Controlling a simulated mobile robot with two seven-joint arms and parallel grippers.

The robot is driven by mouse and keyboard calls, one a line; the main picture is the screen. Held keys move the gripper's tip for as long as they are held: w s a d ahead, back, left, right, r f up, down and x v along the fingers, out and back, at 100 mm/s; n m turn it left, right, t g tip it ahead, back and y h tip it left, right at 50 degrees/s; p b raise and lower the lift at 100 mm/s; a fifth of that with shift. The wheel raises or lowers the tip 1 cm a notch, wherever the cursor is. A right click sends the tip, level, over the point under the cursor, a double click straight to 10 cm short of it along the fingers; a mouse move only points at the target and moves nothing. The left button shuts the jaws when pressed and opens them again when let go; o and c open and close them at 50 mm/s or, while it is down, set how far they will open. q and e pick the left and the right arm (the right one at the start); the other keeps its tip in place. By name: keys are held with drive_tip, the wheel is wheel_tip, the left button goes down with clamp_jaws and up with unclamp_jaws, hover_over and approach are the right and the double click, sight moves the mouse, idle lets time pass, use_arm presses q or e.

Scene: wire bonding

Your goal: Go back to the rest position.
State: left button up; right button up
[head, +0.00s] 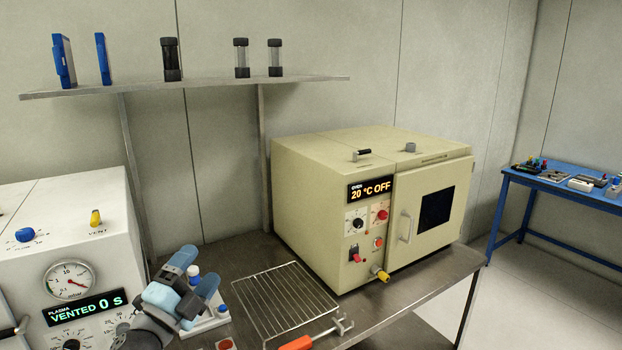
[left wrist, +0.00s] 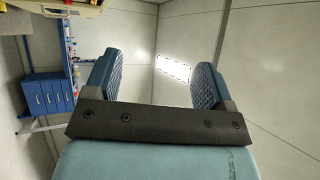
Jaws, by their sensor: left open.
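My left gripper (head: 193,274) is in the lower left of the head view, between the plasma machine and the wire rack. Its two blue fingers are apart and nothing shows between them. In the left wrist view my left gripper (left wrist: 155,85) is open and empty, with its padded fingers spread against the wall and a bright ceiling light. My right gripper is not in view.
A white plasma machine (head: 60,230) reads "VENTED 0 S". A cream oven (head: 330,160) reads "20 °C OFF", its door shut. A wire rack (head: 285,300) lies on the metal bench (head: 420,290) before it. A shelf (head: 200,86) hangs above. A blue table (head: 560,188) stands right.

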use_arm(q)
drive_tip(key=s+a+f+n+g+y, duration=0.3)
drive_tip(key=s+f+n+g+y, duration=0.15)
drive_tip(key=s+f+n, duration=0.35)
drive_tip(key=s+a+f+n+g+y, duration=0.3)
drive_tip(key=s+f+n+y, duration=0.35)
drive_tip(key=f, duration=0.35)
drive_tip(key=s+f+n+g+h, duration=0.15)
drive_tip(key=s+f+g, duration=0.25)
drive_tip(key=s, duration=0.6)
drive_tip(key=s+f+n+g, duration=0.3)
drive_tip(key=s+g, duration=0.2)
drive_tip(key=s, duration=0.4)
drive_tip(key=w+d+f+m+t+h+p, duration=0.1)
drive_tip(key=w+d+f+t+h+p, duration=0.2)
drive_tip(key=w+d+f+t+p, duration=0.2)
drive_tip(key=shift+d+f+t+p, duration=0.55)
drive_tip(key=shift+d+f+t, duration=0.5)
drive_tip(key=shift+f, duration=0.45)
